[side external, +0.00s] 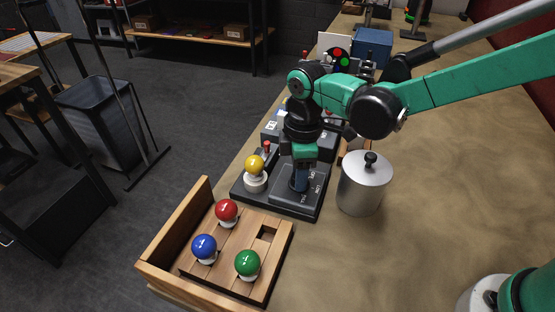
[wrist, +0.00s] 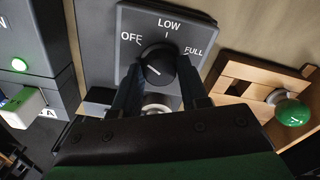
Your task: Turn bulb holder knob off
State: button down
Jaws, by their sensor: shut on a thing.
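The black knob (wrist: 157,62) sits on a dark panel (wrist: 125,20) marked OFF, LOW and FULL in the wrist view. My gripper (wrist: 161,78) has one finger on either side of the knob and is shut on it. A short pale mark shows on the knob; I cannot tell which label it points to. In the side view my gripper (side external: 300,182) reaches down onto the black bulb holder base (side external: 285,205), hiding the knob. A yellow bulb (side external: 255,164) stands upright in the white socket on that base, and it does not clearly glow.
A wooden tray (side external: 285,262) holds red (side external: 227,210), blue (side external: 204,245) and green (side external: 247,262) bulbs in front. A lidded metal canister (side external: 362,190) stands close on the right. Other control boxes lie behind; one has a lit green lamp (wrist: 19,64).

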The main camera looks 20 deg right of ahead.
jog(key=shift+c, duration=2.3)
grip_release()
jog(key=shift+r, duration=2.85)
jog(key=shift+d+r, duration=0.1)
jog(key=shift+d, duration=0.05)
jog(key=s+d+r+m+t, duration=0.1)
jog(key=d+m, duration=0.1)
jog(key=s+d+r+m+t, duration=0.1)
jog(key=d+m, duration=0.1)
jog(key=s+d+r+m+t, duration=0.1)
jog(key=d+r, duration=0.1)
jog(key=shift+d+m+y, duration=0.3)
jog(key=shift+d+m, duration=0.1)
jog(key=s+d+m+t, duration=0.4)
jog(key=s+d+m, duration=0.1)
jog(key=d+m, duration=0.2)
jog(key=shift+f+m, duration=0.25)
jog(key=shift+m, duration=0.15)
